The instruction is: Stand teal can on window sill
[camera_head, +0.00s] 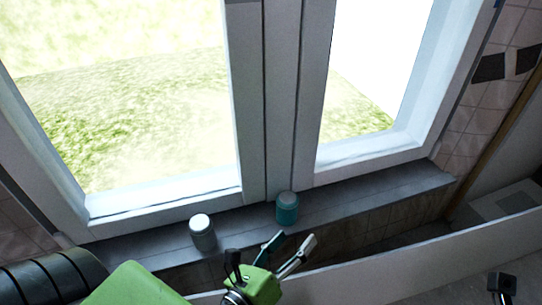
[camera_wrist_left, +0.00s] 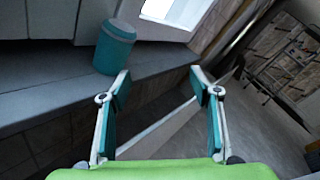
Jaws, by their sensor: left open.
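The teal can (camera_head: 287,208), with a grey top, stands upright on the grey window sill (camera_head: 360,201), in front of the window's middle post. It also shows in the left wrist view (camera_wrist_left: 114,47), upright on the sill, beyond and left of the open fingers. My left gripper (camera_head: 291,243) is open and empty, just in front of the sill and apart from the can. In the left wrist view both fingers (camera_wrist_left: 160,88) are spread with nothing between them. My right gripper is not recognisable in either view.
A grey-white can (camera_head: 203,233) stands on the sill left of the teal can. The white window frame (camera_head: 276,100) rises behind the sill. A long pale edge (camera_head: 430,254) runs below the sill. A small black item (camera_head: 502,284) is at the lower right. The sill's right part is clear.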

